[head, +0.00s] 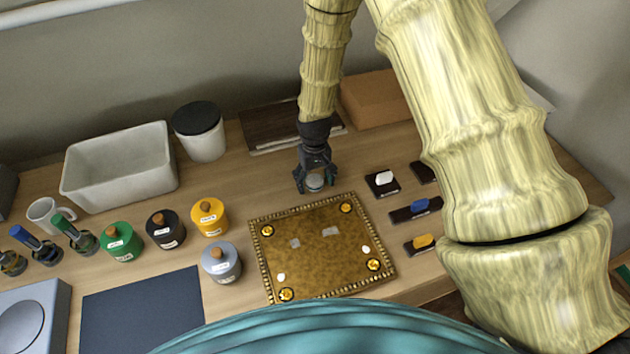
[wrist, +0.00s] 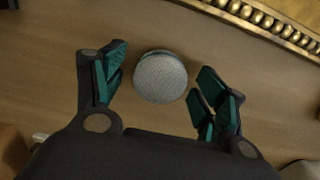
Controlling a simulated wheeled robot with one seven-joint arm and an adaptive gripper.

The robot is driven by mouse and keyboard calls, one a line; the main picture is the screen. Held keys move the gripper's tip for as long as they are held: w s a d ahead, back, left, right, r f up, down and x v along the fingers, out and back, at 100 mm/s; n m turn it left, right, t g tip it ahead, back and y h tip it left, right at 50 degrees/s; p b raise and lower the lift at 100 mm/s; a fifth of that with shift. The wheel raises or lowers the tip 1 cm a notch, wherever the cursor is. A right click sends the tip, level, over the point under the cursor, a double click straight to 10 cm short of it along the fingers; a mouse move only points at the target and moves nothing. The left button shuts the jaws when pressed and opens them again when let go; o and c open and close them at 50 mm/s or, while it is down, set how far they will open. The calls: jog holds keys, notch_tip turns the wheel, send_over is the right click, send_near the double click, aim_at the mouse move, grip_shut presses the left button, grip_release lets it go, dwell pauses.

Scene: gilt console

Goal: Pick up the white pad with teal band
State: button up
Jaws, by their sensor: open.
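A small round pad with a pale grey, textured top (wrist: 160,77) stands on the wooden table between my fingers in the wrist view. In the head view the pale pad (head: 315,181) shows partly, behind and between the fingers. My gripper (head: 316,187) is open, pointing down, just behind the ornate gold panel. In the wrist view my gripper (wrist: 158,88) has one teal-lined finger on each side of the pad, with gaps showing between the fingers and the pad.
The gold panel (head: 318,262) lies in front of the pad. Small dark holders with a white block (head: 383,178), a blue block (head: 419,205) and a yellow block (head: 423,241) sit to the right. Several jars, a white bin (head: 120,175) and a lidded canister (head: 203,140) stand left.

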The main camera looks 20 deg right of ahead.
jog(key=c, duration=1)
jog(key=shift+r, duration=0.1)
jog(key=shift+r+b, duration=0.8)
jog(key=shift+r, duration=0.3)
jog(key=s+a+r+b, duration=0.1)
jog(key=s, duration=0.4)
jog(key=s+a+b, duration=0.2)
jog(key=s, duration=0.3)
jog(key=s+a+r+b, duration=0.1)
jog(key=s+b, duration=0.1)
jog(key=s, duration=0.3)
jog(key=shift+s+a+r, duration=0.2)
jog(key=shift+a+r, duration=0.15)
jog(key=shift+o, duration=1)
jog(key=shift+c, duration=1.1)
